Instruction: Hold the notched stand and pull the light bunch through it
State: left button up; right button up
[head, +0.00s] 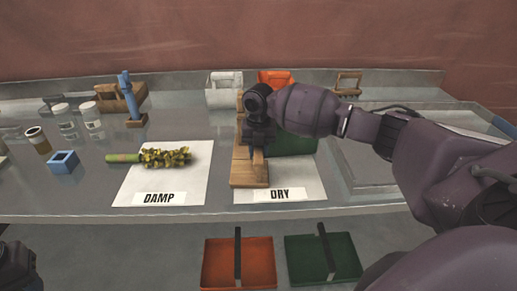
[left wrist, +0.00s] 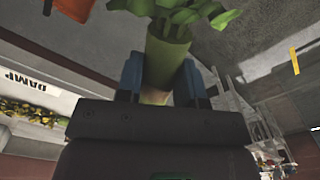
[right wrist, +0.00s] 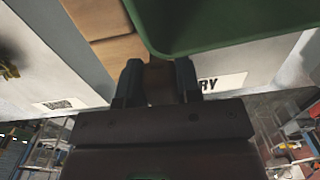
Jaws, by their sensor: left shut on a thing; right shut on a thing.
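A wooden stand (head: 243,174) is on the DRY sheet (head: 310,188). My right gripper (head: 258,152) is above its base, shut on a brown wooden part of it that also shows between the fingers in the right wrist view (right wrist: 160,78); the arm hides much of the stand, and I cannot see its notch. My left gripper (left wrist: 160,78) is shut on the pale green stem of a leafy green bunch (left wrist: 168,55). That bunch is not visible in the head view. Another bunch (head: 166,157), yellow-green with a green stem, lies on the DAMP sheet (head: 190,185).
A green bin (head: 294,143) is right beside the stand. A blue block (head: 63,163), jars (head: 91,115) and a blue post (head: 130,100) are at left. A red tray (head: 222,268) and a green tray (head: 306,265) are below the counter's front edge.

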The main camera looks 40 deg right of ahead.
dwell(0.4)
jog(key=o, duration=1)
jog(key=shift+r, duration=0.1)
